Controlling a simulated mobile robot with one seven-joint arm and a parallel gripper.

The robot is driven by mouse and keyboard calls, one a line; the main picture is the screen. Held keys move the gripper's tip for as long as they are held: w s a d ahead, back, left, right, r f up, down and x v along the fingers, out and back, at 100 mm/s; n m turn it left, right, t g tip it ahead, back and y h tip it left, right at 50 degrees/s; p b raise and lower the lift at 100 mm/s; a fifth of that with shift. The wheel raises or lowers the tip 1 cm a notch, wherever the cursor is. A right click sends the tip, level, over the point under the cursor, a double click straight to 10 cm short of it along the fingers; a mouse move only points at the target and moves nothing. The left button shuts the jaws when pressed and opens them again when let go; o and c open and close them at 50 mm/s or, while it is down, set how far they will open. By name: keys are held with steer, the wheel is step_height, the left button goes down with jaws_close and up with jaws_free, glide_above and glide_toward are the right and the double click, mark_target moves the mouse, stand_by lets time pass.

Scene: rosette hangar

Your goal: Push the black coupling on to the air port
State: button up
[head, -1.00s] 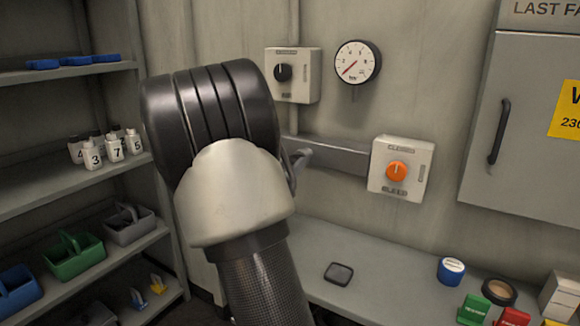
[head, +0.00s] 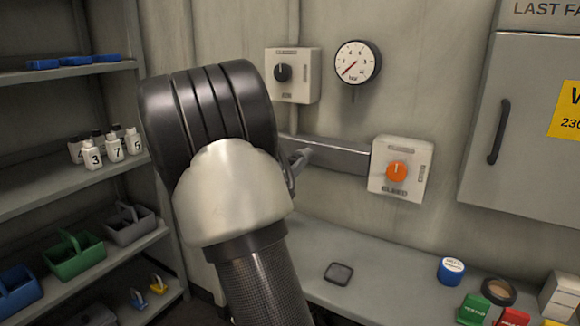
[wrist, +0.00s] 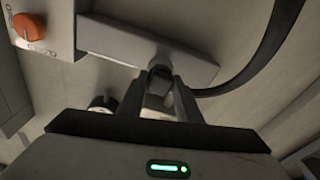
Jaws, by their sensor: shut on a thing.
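In the wrist view my gripper (wrist: 163,88) is shut on a small dark piece, which I take for the black coupling (wrist: 160,74). A black hose (wrist: 262,55) curves away to the right from beside the fingers. The fingertips are close against the underside of a grey bar (wrist: 150,47) on the wall. I cannot make out the air port, or whether the coupling touches it or sits on it. In the head view the bar (head: 340,157) shows right of my arm, which hides most of the gripper and the coupling.
An orange knob (head: 396,171) on a white box is at the bar's right end. A black-knob box (head: 292,74) and a gauge (head: 357,62) are above. The bench (head: 400,285) below holds a dark pad (head: 339,273) and several small items. A shelf unit (head: 85,180) stands left.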

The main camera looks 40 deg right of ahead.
steer(key=shift+w+d, duration=0.15)
steer(key=shift+d, duration=0.35)
steer(key=o, duration=1.1)
steer(key=shift+c, duration=0.2)
steer(key=shift+a, duration=0.1)
steer(key=p+v, duration=0.1)
steer(key=v, duration=1.6)
steer(key=shift+a, duration=0.2)
